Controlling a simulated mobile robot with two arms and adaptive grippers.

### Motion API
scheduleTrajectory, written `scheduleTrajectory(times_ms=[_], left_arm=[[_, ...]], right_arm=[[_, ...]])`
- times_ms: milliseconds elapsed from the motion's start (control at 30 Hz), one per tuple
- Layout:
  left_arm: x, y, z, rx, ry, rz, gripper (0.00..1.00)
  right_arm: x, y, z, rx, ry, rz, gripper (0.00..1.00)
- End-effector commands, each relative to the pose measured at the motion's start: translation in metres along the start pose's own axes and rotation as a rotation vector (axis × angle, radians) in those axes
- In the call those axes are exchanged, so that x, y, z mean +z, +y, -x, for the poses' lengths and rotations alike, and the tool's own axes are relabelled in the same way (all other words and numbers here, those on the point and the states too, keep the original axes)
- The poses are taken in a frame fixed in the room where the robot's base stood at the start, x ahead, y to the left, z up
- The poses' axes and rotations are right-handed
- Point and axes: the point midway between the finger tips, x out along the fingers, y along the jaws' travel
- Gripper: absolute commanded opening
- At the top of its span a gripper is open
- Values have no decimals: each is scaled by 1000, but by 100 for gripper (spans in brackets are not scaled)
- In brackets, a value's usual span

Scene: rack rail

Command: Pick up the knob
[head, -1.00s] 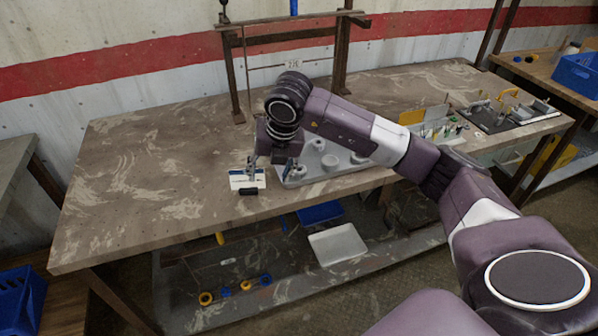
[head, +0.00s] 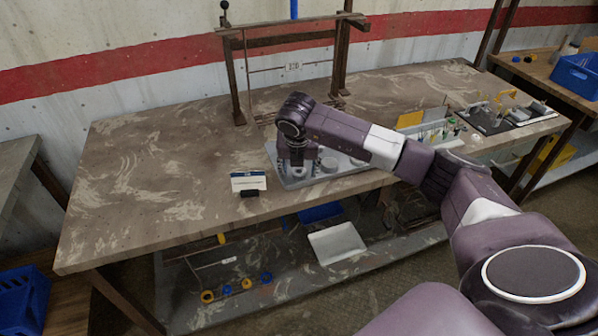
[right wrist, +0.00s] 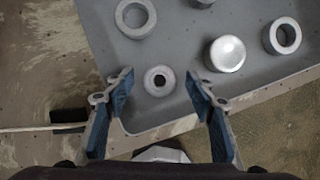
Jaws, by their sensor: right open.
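A small round grey piece with a narrow centre hole, apparently the knob (right wrist: 159,82), lies in the grey tray (right wrist: 100,28) near its front left corner. My right gripper (right wrist: 160,77) is open, with one blue-padded finger on each side of this piece in the right wrist view. The fingers do not touch it there; their height above it is hard to judge. In the head view my right gripper (head: 298,166) points down over the left part of the tray, and the wrist partly hides what is below. My left gripper is not in view.
The tray also holds a wide ring (right wrist: 135,18), a solid round cap (right wrist: 226,54) and another ring (right wrist: 284,36). A white card on a dark stand (head: 248,181) is left of the tray. The workbench's left side (head: 140,190) is clear.

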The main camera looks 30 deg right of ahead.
Motion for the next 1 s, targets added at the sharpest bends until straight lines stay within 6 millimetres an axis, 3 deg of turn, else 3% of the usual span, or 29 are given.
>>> scheduleTrajectory(times_ms=[167, 567, 1000], left_arm=[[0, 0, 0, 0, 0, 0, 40], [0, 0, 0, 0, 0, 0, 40], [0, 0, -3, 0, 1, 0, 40]], right_arm=[[0, 0, 0, 1, 0, 1, 48], [0, 0, 0, 1, 0, 1, 5], [6, 1, 12, 2, -3, 0, 5]])
